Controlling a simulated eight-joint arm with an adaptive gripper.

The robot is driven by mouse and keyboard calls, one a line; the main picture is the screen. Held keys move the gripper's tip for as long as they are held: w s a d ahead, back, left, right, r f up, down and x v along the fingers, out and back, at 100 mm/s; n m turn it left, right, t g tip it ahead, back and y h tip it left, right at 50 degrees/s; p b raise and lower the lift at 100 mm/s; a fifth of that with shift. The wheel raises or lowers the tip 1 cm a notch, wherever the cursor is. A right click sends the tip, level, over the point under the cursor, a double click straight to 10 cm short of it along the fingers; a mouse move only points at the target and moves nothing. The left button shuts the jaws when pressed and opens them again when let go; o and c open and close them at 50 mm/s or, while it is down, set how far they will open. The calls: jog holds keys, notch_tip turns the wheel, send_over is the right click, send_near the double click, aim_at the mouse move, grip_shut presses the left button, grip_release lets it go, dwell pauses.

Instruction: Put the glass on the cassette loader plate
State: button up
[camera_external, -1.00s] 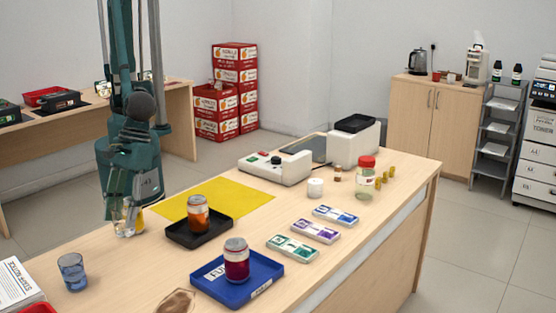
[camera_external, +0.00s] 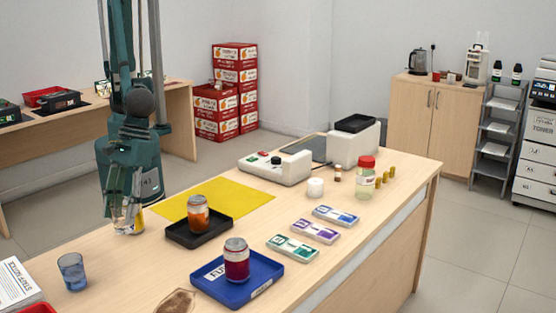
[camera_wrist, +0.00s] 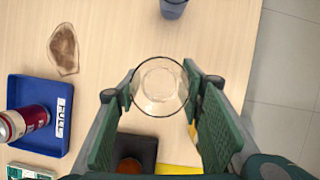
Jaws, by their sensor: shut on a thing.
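A clear glass (camera_external: 128,220) stands upright at the counter's left edge, between the fingers of my gripper (camera_external: 126,210). In the wrist view the glass (camera_wrist: 159,86) shows from above, with my gripper (camera_wrist: 160,92) shut on its sides. I cannot tell whether its base touches the counter. Far off on the counter is a white machine (camera_external: 276,168) with a dark flat plate (camera_external: 312,149) behind its control panel, likely the loader plate; it looks empty.
A blue-tinted glass (camera_external: 72,272) stands nearby. The yellow mat (camera_external: 240,196) is mostly bare. Coloured cassettes (camera_external: 315,231) and a red-lidded jar (camera_external: 365,178) lie beyond.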

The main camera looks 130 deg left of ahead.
jog(key=shift+r, duration=0.15)
dwell(0.5)
